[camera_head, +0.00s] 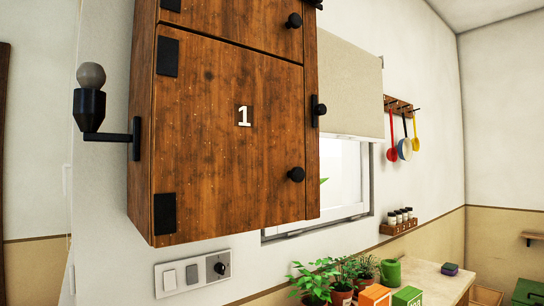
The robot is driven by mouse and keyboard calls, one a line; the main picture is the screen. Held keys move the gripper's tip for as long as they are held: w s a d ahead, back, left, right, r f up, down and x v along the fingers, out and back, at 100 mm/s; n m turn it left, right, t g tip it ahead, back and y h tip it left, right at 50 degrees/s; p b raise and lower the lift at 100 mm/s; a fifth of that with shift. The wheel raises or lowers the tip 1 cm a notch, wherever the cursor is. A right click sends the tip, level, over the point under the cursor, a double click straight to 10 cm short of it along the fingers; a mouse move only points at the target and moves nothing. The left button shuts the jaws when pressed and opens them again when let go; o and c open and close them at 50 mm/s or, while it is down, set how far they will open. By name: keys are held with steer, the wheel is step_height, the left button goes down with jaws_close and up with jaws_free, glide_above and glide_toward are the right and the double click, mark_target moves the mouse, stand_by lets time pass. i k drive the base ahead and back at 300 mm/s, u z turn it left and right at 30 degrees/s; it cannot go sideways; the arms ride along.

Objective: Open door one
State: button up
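My gripper is not in view.
Another door (235,15) with a black knob (294,20) is above. A black wall fitting (89,110) sticks out at the cabinet's left. A switch panel (193,273) is below. Potted plants (312,284) and boxes stand on a counter (435,280) at lower right.

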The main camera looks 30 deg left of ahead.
mark_target(228, 155)
steer(key=u, duration=0.8)
steer(key=k, duration=1.5)
steer(key=u, duration=0.3)
steer(key=i, duration=0.95)
steer(key=z, duration=0.05)
